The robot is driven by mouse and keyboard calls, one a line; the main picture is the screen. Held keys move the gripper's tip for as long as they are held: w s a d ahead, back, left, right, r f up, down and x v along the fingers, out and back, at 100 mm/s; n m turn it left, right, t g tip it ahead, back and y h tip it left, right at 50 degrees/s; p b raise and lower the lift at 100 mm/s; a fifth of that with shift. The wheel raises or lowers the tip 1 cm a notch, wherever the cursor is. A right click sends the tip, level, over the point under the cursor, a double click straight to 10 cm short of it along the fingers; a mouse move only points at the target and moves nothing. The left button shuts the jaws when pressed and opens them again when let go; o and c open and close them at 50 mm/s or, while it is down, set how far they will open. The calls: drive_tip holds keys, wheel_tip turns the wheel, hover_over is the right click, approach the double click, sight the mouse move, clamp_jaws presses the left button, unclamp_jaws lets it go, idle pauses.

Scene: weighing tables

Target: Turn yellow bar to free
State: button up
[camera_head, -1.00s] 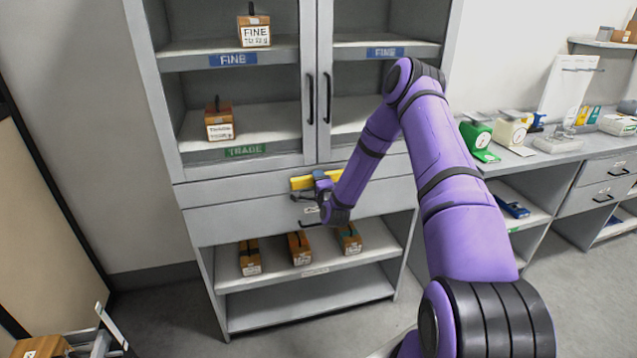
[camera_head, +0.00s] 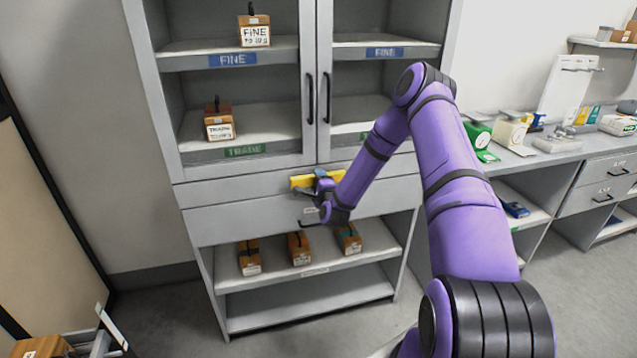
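The yellow bar (camera_head: 302,181) lies across the front of the grey cabinet (camera_head: 240,189), just below its upper doors. It looks about level. My gripper (camera_head: 308,194) is at the bar, its wrist partly in front of it. The bar's middle is hidden behind my gripper. The fingers are small and dark here, and I cannot tell whether they are closed on the bar or only beside it.
Glass doors with black handles (camera_head: 318,98) are above the bar. Several wooden boxes stand on the shelves, including the open shelf (camera_head: 325,262) below. A bench (camera_head: 545,158) with green and white scales is to the right. Floor in front is clear.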

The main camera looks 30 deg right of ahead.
drive_tip(key=o, duration=0.3)
drive_tip(key=v, duration=1)
drive_tip(key=shift+s+a, duration=0.2)
drive_tip(key=shift+s, duration=0.2)
drive_tip(key=w+a+r+n+g+y, duration=0.1)
drive_tip(key=a+r+n+g+y, duration=0.15)
drive_tip(key=r+n, duration=0.3)
drive_tip(key=w+a+r+n+g+y, duration=0.1)
drive_tip(key=w+a+r+n+y, duration=0.15)
drive_tip(key=r+n, duration=0.35)
drive_tip(key=s+a+r+n+g, duration=0.2)
drive_tip(key=s+r, duration=0.2)
drive_tip(key=r, duration=0.3)
drive_tip(key=s+a+r+n+g, duration=0.1)
drive_tip(key=s+a+r+n, duration=0.25)
drive_tip(key=r, duration=0.35)
drive_tip(key=s+a+r+n+g, duration=0.1)
drive_tip(key=s+r, duration=0.3)
drive_tip(key=s, duration=0.6)
drive_tip(key=s+a+r+n+g, duration=0.2)
drive_tip(key=s+r+n+g, duration=0.1)
drive_tip(key=s, duration=0.8)
drive_tip(key=s+a+r+n+g, duration=0.2)
drive_tip(key=s+r, duration=0.3)
drive_tip(key=s, duration=0.6)
drive_tip(key=shift+r, duration=0.2)
